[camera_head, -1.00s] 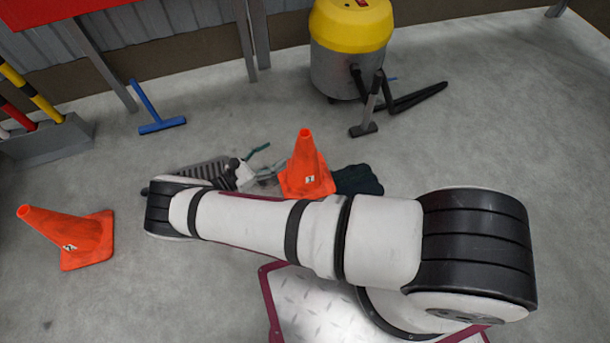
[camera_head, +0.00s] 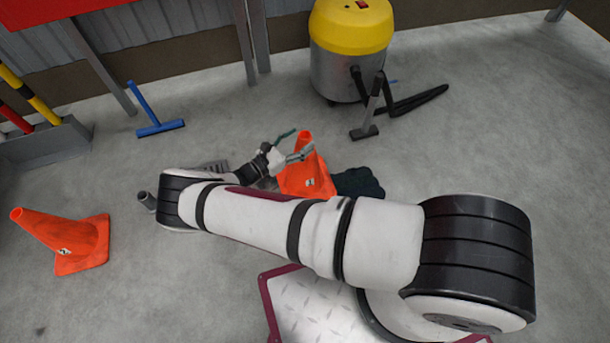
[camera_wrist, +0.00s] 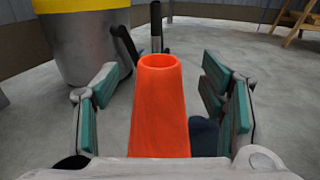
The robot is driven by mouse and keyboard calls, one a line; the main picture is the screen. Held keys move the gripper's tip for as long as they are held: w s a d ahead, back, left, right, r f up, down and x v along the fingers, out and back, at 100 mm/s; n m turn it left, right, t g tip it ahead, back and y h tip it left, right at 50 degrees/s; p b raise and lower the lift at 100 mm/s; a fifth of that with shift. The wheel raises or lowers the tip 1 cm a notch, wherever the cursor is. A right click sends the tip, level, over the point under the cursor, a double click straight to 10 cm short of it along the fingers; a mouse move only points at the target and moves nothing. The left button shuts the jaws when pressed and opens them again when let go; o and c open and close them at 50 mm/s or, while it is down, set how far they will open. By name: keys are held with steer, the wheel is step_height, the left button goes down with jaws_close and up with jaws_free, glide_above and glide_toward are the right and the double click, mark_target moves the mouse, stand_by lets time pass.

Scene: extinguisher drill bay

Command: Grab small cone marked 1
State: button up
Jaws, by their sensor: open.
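The small orange cone (camera_head: 305,178) stands upright on the floor in the middle of the head view, with a small white label low on its side. My gripper (camera_head: 295,145) is just left of and in front of the cone's top. In the wrist view the cone (camera_wrist: 161,105) rises between the two open fingers of my gripper (camera_wrist: 163,105), with its open top toward the camera; gaps show on both sides. The cone's base and label are hidden in the wrist view.
A dark cloth-like heap (camera_head: 358,184) lies right of the cone. A yellow-topped vacuum (camera_head: 350,50), a black-headed tool (camera_head: 368,120) and a blue squeegee (camera_head: 158,125) are farther back. Floor at right is clear.

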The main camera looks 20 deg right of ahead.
steer(key=shift+b+x, duration=0.3)
steer(key=shift+x, duration=1.1)
steer(key=shift+c, duration=0.5)
jaws_close()
steer(key=shift+r, duration=0.1)
